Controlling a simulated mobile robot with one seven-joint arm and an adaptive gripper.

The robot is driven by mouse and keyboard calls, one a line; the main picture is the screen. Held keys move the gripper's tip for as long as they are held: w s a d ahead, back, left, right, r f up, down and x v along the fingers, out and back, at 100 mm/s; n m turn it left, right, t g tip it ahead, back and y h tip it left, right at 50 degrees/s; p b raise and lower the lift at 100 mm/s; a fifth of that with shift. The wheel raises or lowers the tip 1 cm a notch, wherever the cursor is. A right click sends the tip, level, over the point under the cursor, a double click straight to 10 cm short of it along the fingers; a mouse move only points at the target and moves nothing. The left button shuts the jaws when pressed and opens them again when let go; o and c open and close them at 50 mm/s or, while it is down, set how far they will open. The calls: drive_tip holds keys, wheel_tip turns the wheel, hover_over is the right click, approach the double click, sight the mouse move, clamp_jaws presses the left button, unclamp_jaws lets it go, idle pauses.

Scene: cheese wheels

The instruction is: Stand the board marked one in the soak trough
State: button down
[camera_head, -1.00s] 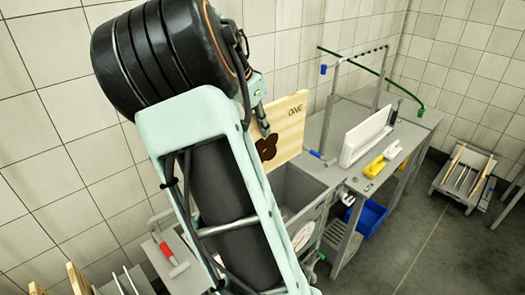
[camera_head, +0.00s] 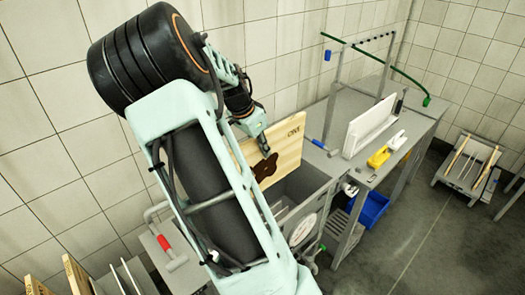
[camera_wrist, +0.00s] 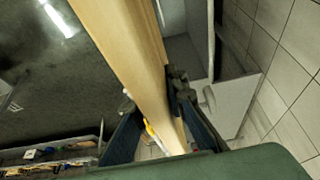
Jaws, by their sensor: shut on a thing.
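The wooden board marked "ONE" (camera_head: 284,152) has a dark brown mark on its face. My gripper (camera_head: 262,138) is shut on it near its upper edge. In the wrist view the board (camera_wrist: 125,40) runs edge-on between the two fingers of my gripper (camera_wrist: 165,125). The board is upright, above the open grey trough (camera_head: 306,184) of the sink bench. My arm hides its left part. I cannot tell whether its lower edge is inside the trough.
A white upright slab (camera_head: 370,126), a yellow tool (camera_head: 378,157) and a white tool (camera_head: 397,140) are on the bench to the right. A hose frame (camera_head: 333,90) rises behind. A red-handled tool (camera_head: 165,245) lies at left. Racked boards (camera_head: 75,272) stand lower left.

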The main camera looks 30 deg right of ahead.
wheel_tip(320, 180, down, 32)
drive_tip(key=b, duration=2.3)
drive_tip(key=shift+f, duration=0.15)
idle(0.5)
drive_tip(key=c, duration=1.9)
unclamp_jaws()
drive_tip(key=shift+c, duration=0.2)
drive_tip(key=shift+o, duration=0.5)
drive_tip(key=shift+f, duration=0.1)
